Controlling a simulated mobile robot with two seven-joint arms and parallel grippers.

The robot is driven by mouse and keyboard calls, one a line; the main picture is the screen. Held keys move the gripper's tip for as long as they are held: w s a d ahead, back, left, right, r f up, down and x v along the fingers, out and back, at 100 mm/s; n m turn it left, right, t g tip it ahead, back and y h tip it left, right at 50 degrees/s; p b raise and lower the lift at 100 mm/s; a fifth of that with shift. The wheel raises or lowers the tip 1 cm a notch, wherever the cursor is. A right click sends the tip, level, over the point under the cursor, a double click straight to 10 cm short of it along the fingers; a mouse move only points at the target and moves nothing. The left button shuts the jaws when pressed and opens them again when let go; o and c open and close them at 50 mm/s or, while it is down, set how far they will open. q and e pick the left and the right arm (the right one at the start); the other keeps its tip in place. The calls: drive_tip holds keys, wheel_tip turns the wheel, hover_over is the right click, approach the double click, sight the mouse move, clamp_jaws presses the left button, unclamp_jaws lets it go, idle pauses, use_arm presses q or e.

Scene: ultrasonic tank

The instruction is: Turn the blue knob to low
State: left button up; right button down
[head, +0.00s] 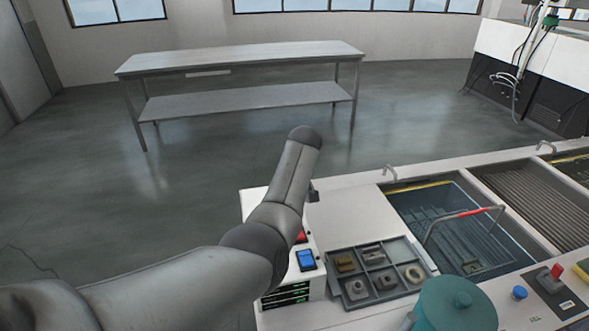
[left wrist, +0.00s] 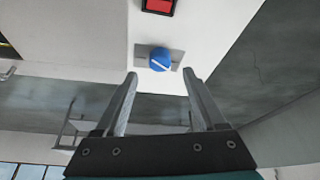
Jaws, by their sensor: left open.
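The blue knob (left wrist: 160,60) shows in the left wrist view, a round dial with a white pointer line lying aslant. It sits on a small grey plate on a white surface, near a red square in a dark frame (left wrist: 158,5). My left gripper (left wrist: 160,74) is open and empty, its two fingers pointing at the knob, one tip on either side just short of it in the picture. I cannot tell whether they touch it. In the head view, my left arm hides this knob and most of the gripper. My right gripper is not in view.
The white cabinet carries a blue panel (head: 306,260). Beside it are a parts tray (head: 336,298), a teal lidded thing (head: 455,305), a separate small blue button (head: 519,292) and a water-filled tank (head: 400,207). A bench (head: 240,58) stands behind; the floor between is clear.

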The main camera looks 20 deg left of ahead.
use_arm(q)
drive_tip(key=v, duration=1.1)
drive_tip(key=shift+p, duration=0.4)
drive_tip(key=shift+a+f, duration=0.1)
